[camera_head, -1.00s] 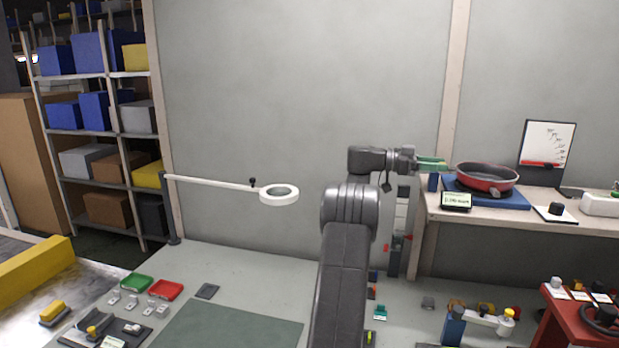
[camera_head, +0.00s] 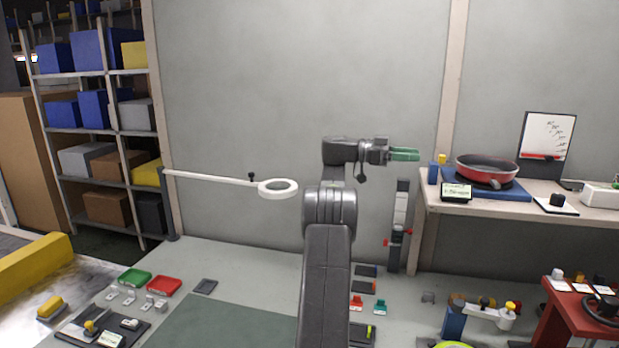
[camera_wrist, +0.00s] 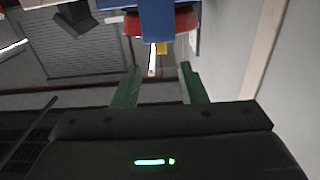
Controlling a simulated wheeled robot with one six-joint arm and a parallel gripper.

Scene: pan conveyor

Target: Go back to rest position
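My gripper (camera_head: 405,154) has green fingers and is in the air in front of the grey wall, left of the side table. In the wrist view its two green fingers (camera_wrist: 157,85) stand apart with nothing between them. The red pan (camera_head: 487,170) sits on a blue platform (camera_head: 505,193) on the side table, clear of my gripper. In the wrist view the red pan (camera_wrist: 180,22) and blue platform (camera_wrist: 157,15) show at the top, beyond the fingers.
A white ring on an arm (camera_head: 277,188) stands left of my arm. The side table (camera_head: 580,216) also holds a small display (camera_head: 456,192) and a chart (camera_head: 548,138). A red table (camera_head: 580,320) is at lower right. The wall area around my gripper is clear.

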